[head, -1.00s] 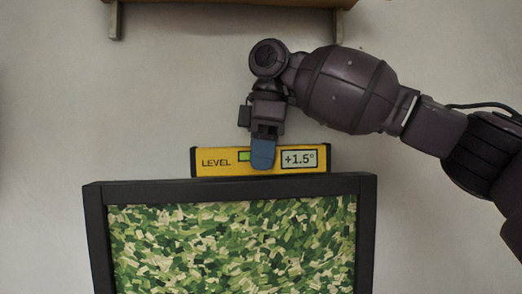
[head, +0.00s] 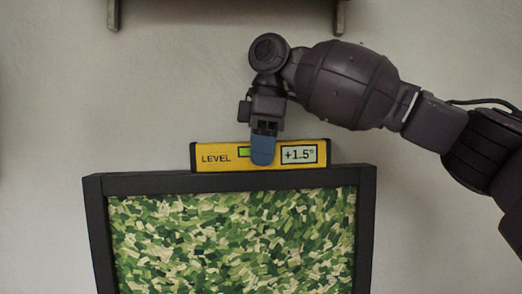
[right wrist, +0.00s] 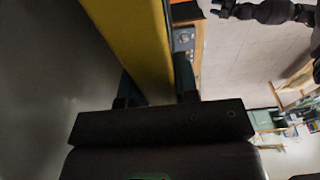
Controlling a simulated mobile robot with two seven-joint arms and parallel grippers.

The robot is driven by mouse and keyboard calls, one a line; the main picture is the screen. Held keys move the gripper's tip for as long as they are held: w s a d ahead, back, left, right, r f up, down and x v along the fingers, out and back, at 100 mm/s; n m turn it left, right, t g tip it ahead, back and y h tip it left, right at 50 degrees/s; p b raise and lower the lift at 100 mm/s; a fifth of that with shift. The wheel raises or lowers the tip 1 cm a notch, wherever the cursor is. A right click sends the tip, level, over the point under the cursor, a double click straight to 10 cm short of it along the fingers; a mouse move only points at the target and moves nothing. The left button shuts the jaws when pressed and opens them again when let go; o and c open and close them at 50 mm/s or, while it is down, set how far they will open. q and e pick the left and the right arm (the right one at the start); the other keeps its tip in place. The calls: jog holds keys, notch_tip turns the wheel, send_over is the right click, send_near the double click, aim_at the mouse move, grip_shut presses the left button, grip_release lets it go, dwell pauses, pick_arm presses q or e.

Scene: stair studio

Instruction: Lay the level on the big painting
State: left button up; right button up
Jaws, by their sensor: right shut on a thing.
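The level (head: 220,158) is a yellow bar with dark ends, a green window and a display reading +1.5°. My right gripper (head: 263,150), with blue fingertips, is shut on it near its middle from above. The level's lower edge meets the top edge of the big painting's dark frame (head: 130,182); I cannot tell if its weight rests there. The painting shows green and cream dabs; its lower part is out of view. In the right wrist view the level (right wrist: 135,40) runs between the fingers (right wrist: 158,92). My left gripper (right wrist: 222,9) shows small at the top there.
A shelf on brackets (head: 113,12) is above the arm in the head view. The wall (head: 60,110) around the painting is bare. The right wrist view shows an orange-brown surface with a dark device (right wrist: 184,40) and cluttered furniture further off.

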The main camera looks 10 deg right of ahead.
jog(key=o, duration=1.1)
jog(key=r, duration=0.6)
jog(key=shift+d+r, duration=0.4)
jog(key=shift+r, duration=0.35)
